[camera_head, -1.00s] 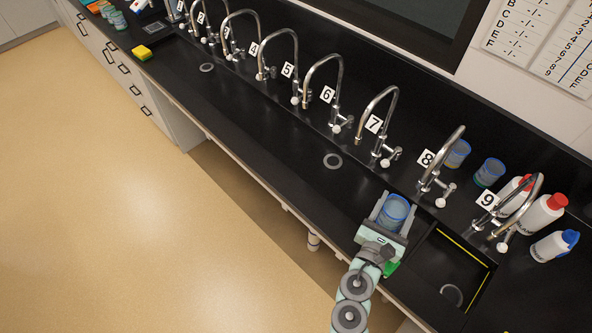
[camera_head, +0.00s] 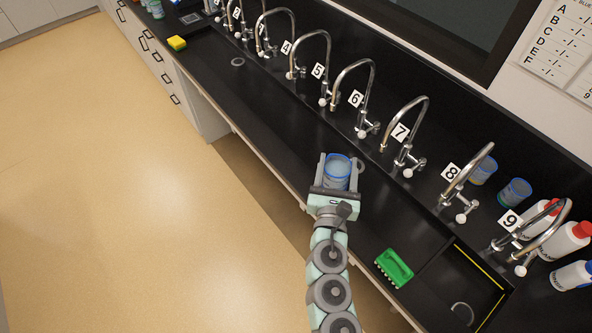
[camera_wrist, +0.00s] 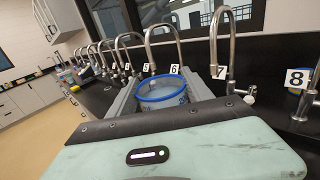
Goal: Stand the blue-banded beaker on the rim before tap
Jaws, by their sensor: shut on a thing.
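The blue-banded beaker (camera_head: 337,172) is upright between the fingers of my gripper (camera_head: 338,168), which is shut on it. In the wrist view the beaker (camera_wrist: 162,92) shows its blue rim between the two grey fingers. In the head view the gripper is over the trough, in front of the tap marked 6 (camera_head: 366,95) and left of the tap marked 7 (camera_head: 405,125). Whether the beaker's base touches anything is hidden by the gripper.
Numbered taps stand along the back of the black bench (camera_head: 262,103). Two more blue-rimmed beakers (camera_head: 483,170) (camera_head: 515,192) and several bottles (camera_head: 565,240) stand at the back right. A yellow sponge (camera_head: 177,43) lies far left.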

